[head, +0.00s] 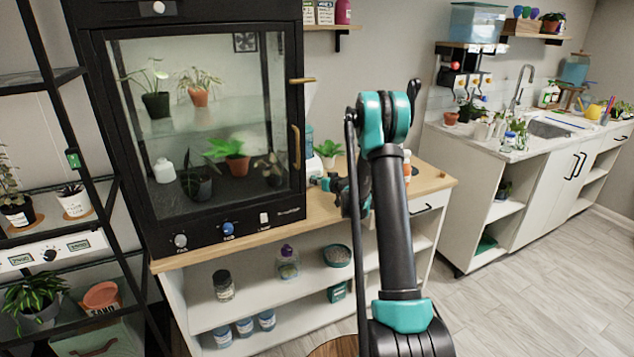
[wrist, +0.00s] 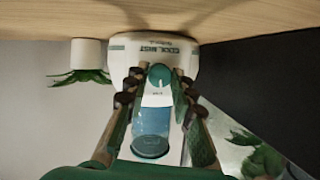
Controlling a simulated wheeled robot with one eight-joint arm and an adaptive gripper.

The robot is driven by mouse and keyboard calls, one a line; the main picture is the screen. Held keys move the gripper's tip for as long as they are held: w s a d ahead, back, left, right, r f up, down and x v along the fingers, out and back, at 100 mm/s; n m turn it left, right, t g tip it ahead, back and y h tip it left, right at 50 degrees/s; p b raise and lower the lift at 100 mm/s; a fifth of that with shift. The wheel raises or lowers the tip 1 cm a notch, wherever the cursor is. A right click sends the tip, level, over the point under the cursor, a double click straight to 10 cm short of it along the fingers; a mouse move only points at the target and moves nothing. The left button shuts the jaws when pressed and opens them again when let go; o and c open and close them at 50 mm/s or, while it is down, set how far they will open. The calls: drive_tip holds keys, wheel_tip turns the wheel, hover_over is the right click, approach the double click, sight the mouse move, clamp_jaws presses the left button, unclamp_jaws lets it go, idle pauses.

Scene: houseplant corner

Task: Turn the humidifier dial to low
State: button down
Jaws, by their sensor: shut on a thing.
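The humidifier (wrist: 190,55) is white with "COOL MIST" lettering and a blue translucent tank (wrist: 150,135). It appears upside down in the wrist view. Its teal round dial (wrist: 158,74) is on its front. My gripper (wrist: 159,80) is shut on the dial, one finger on each side. The dial's pointer and setting marks are too small to read. My gripper (head: 322,183) is partly hidden by my arm there.
A potted plant in a white pot (wrist: 88,53) stands close beside the humidifier; it also shows in the head view (head: 328,160). The black-framed glass cabinet (head: 220,225) stands on the other side.

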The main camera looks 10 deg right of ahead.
drive_tip(key=shift+m, duration=0.3)
idle(0.5)
drive_tip(key=c, duration=1.3)
unclamp_jaws()
drive_tip(key=shift+d, duration=0.1)
drive_tip(key=v, duration=1.2)
drive_tip(key=shift+d+f, duration=0.1)
drive_tip(key=shift+d, duration=0.05)
